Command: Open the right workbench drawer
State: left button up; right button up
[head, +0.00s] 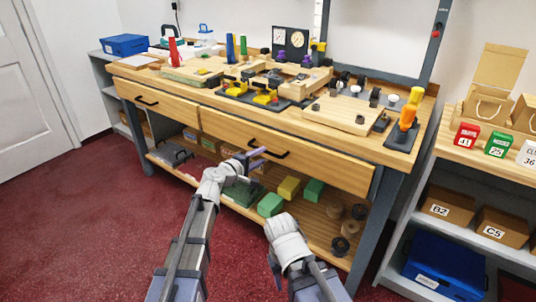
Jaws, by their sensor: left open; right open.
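The right workbench drawer (325,167) has a wide wooden front under the bench top, which looks shut. Its dark bar handle (277,152) is at the left-middle of that front. My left gripper (258,158) is open, with its purple-grey fingers at the left end of the handle. The picture does not show whether they touch it or stand in front of it. My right gripper (272,256) is low in front of the bench's lower shelf, away from the drawer. It is open, its fingers mostly hidden by its own wrist, and I see nothing held.
The left drawer (180,111) also looks shut. The bench top (285,118) carries tools, gauges and fixtures. Green and yellow blocks (289,188) lie on the lower shelf. A shelving unit (398,254) with boxes stands at the right. Red carpet (80,230) is clear at the left.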

aim_at(268, 152)
pick_arm(q)
jog(key=b+x, duration=0.1)
jog(key=x, duration=0.4)
jog(key=shift+w+d+f, duration=0.1)
jog(key=shift+w, duration=0.1)
jog(key=shift+c, duration=0.4)
grip_shut()
dwell(0.8)
